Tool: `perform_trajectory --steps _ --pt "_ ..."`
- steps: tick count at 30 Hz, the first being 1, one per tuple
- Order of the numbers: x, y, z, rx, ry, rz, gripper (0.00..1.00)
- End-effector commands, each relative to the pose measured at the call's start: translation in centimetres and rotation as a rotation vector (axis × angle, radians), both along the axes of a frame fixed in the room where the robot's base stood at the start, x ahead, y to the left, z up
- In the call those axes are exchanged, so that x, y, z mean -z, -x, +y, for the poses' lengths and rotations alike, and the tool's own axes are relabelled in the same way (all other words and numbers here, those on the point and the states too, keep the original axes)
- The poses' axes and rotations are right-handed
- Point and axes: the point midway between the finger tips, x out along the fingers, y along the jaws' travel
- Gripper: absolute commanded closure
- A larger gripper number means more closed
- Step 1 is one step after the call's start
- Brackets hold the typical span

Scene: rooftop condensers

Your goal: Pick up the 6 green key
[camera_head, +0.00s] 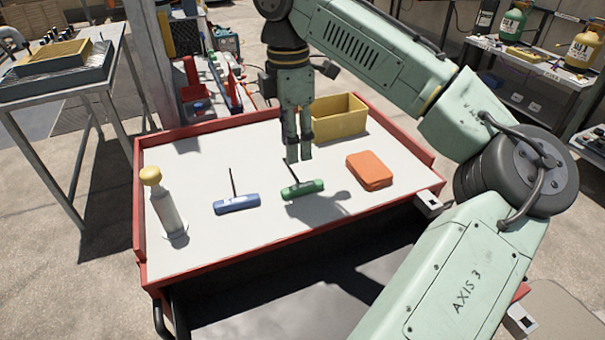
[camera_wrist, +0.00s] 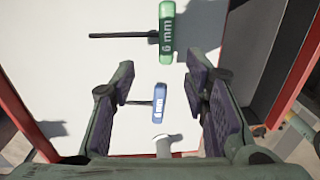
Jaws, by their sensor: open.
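The green key (camera_head: 303,190) is a T-handle key with a thick green handle and a thin dark shaft. It lies on the white top of the red-rimmed cart, and in the wrist view its handle (camera_wrist: 166,32) reads "6 mm". A blue T-handle key (camera_head: 236,204) lies to its left; it also shows in the wrist view (camera_wrist: 161,103), between and beyond the jaws. My gripper (camera_head: 298,157) points down above the cart, close to the green key in the picture but apart from it. Its jaws (camera_wrist: 160,82) are open and empty.
On the cart (camera_head: 212,241) stand a yellow-capped bottle (camera_head: 168,206) at the left, an orange case (camera_head: 369,170) at the right and a yellow bin (camera_head: 340,117) behind my gripper. The red rim (camera_head: 139,205) borders the top. White surface around the green key is clear.

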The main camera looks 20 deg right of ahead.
Motion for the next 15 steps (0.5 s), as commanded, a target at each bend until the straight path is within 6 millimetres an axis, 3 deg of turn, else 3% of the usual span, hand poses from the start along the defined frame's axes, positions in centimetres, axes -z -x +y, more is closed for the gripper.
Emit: perform_trajectory --steps 6,15 --pt "3.2 0.3 0.0 0.0 0.001 0.001 0.58" --pt "6.0 1.1 0.0 0.001 0.002 0.003 0.58"
